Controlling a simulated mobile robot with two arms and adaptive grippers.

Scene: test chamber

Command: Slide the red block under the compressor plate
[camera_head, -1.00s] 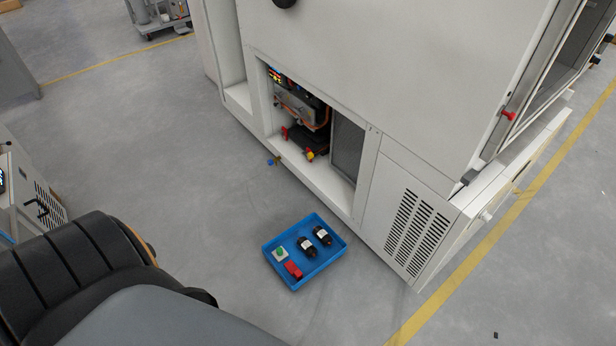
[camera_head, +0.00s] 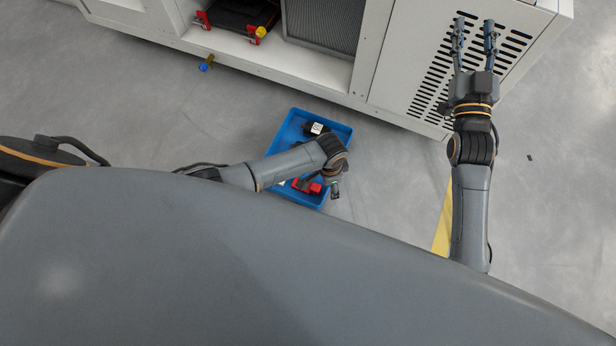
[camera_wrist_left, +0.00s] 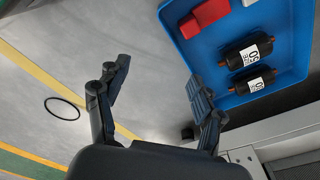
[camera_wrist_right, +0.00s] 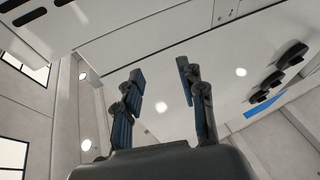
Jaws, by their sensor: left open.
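The red block (camera_head: 307,185) lies in the blue tray (camera_head: 288,130) on the floor, partly covered by my left arm. The block also shows at the top of the left wrist view (camera_wrist_left: 208,14). My left gripper (camera_wrist_left: 158,72) is open and empty, beside the tray's edge and apart from the block. In the head view my right gripper (camera_head: 474,24) is open and empty, over the vented panel of the cabinet. A dark flat part (camera_head: 240,14), possibly the compressor plate, sits in the cabinet opening between red fittings. It is cut off by the picture's top.
Black canisters with white labels (camera_wrist_left: 248,52) (camera_wrist_left: 252,82) share the tray. The white cabinet (camera_head: 400,75) stands beyond it, with a grey finned panel (camera_head: 322,25) in its opening. A blue knob (camera_head: 206,66) and yellow knob (camera_head: 261,32) stick out low. Floor left of the tray is clear.

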